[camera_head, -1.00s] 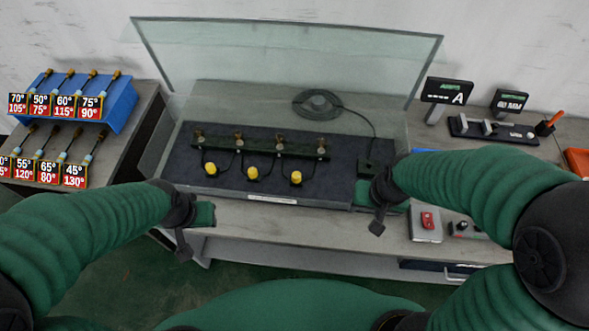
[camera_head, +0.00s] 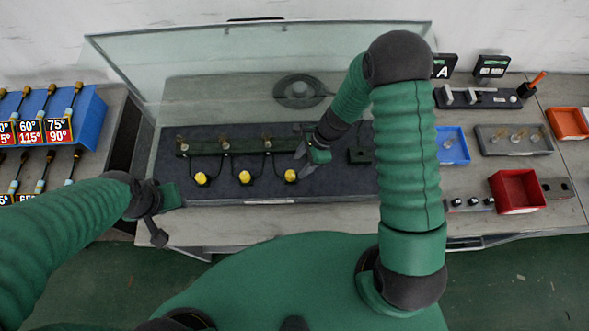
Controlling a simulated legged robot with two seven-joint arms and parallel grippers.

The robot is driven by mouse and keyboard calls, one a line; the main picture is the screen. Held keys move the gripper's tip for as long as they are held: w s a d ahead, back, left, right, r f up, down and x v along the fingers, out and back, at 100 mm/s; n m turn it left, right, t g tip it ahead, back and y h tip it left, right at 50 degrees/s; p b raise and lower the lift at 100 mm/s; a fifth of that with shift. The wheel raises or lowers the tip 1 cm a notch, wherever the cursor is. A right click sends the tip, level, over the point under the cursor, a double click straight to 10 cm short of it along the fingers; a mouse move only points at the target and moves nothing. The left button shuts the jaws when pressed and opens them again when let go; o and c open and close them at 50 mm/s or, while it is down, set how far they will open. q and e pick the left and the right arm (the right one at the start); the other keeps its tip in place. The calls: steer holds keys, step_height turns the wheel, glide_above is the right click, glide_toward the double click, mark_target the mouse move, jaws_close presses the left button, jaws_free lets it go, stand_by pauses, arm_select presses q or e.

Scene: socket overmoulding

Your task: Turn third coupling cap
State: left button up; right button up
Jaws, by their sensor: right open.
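Three yellow coupling caps lie in a row on the dark mat (camera_head: 225,216) inside the clear-lidded station: the left cap (camera_head: 201,179), the middle cap (camera_head: 245,177) and the right cap (camera_head: 291,175). Each hangs on a black cable from a dark green rail (camera_head: 225,147) with several brass fittings. My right gripper (camera_head: 303,166) is open, just above and right of the right cap, in front of the rail's right end, and partly hides it. I cannot tell if it touches the cap. My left gripper (camera_head: 158,222) is low at the station's front left corner, away from the caps; its jaws are unclear.
The raised glass lid (camera_head: 200,65) stands behind the mat. A black block (camera_head: 360,156) sits right of the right gripper. Right on the bench are a blue tray (camera_head: 453,150), a grey tray (camera_head: 515,152) and a red bin (camera_head: 517,191). A blue tool rack (camera_head: 85,110) stands left.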

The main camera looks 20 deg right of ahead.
mark_target(292, 172)
steer(key=a+f, duration=0.2)
steer(key=f, duration=0.1)
steer(key=a+f, duration=0.1)
steer(key=shift+w+a+f, duration=0.3)
steer(key=shift+a+f, duration=0.05)
steer(key=shift+s+a+f, duration=0.15)
steer(key=shift+s+a, duration=0.05)
steer(key=shift+s, duration=0.15)
steer(key=shift+d+f, duration=0.1)
steer(key=shift+d, duration=0.25)
steer(key=shift+w+d+f, duration=0.2)
steer(key=shift+w+d, duration=0.1)
steer(key=c, duration=0.4)
steer(key=shift+c, duration=1.2)
steer(key=shift+s+a+r, duration=0.1)
steer(key=shift+c, duration=1.1)
steer(key=shift+a, duration=0.2)
jaws_close()
arm_select(q)
steer(key=shift+a+r, duration=0.15)
steer(key=shift+a, duration=0.5)
arm_select(e)
steer(key=shift+a+r, duration=0.1)
